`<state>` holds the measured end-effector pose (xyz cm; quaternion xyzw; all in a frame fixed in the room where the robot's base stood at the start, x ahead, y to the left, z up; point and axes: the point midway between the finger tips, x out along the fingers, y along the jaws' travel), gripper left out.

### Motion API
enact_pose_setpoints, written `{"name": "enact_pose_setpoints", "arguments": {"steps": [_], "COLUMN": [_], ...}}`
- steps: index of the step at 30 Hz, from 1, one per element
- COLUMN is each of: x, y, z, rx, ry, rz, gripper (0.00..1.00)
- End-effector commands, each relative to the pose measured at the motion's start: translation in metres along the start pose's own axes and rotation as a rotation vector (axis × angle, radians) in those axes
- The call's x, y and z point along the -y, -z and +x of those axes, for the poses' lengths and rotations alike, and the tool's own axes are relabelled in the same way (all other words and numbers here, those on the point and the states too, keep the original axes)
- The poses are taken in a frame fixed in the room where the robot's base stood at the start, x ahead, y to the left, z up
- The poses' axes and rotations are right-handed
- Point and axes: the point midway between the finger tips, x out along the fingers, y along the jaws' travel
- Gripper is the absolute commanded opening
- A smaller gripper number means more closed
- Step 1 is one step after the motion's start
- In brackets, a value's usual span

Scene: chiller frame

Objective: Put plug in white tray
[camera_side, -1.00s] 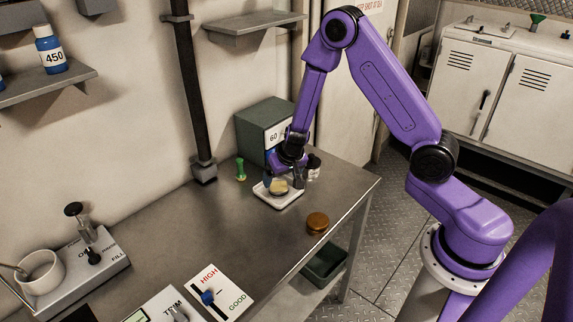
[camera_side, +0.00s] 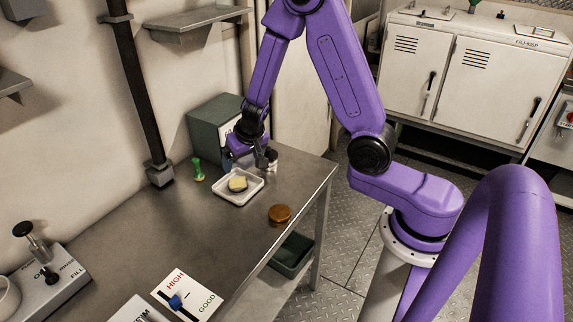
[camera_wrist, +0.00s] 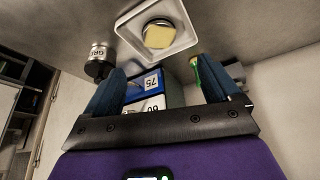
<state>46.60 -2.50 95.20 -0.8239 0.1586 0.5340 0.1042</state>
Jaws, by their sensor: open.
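The white tray (camera_side: 251,196) lies on the metal bench and also shows at the top of the wrist view (camera_wrist: 187,45). A round dark-rimmed piece with a pale yellow top, which I take for the plug (camera_side: 238,184), lies inside it; it also shows in the wrist view (camera_wrist: 158,37). My gripper (camera_side: 250,161) is open and empty, just above and behind the tray. In the wrist view its blue fingers (camera_wrist: 158,82) stand wide apart, and the tray lies beyond their tips, with nothing between them touching the plug.
A green-handled object (camera_side: 198,170) stands left of the tray. A brown round lid (camera_side: 280,214) lies near the bench's front edge. A grey numbered box (camera_side: 212,122) stands behind my gripper. A grease can (camera_wrist: 98,61) stands beside the tray. The bench's left middle is clear.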

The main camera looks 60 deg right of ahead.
Motion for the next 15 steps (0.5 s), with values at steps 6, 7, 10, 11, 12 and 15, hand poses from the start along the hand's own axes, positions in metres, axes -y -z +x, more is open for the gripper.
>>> {"name": "enact_pose_setpoints", "arguments": {"steps": [6,7,10,11,12,15], "x": [0.035,0.044,0.071,0.078,0.086,0.1], "y": [-0.005,-0.008,-0.024,-0.03,-0.04,-0.065], "z": [-0.02,-0.025,-0.049,-0.056,-0.066,-0.091], "rx": [-0.004,-0.002,0.019,0.029,0.043,0.086], "ry": [0.134,0.168,0.284,0.316,0.357,0.444], "rz": [-0.105,-0.135,-0.243,-0.278,-0.323,-0.441], "gripper": [0.9,0.9,0.9,0.9,0.9,0.9]}}
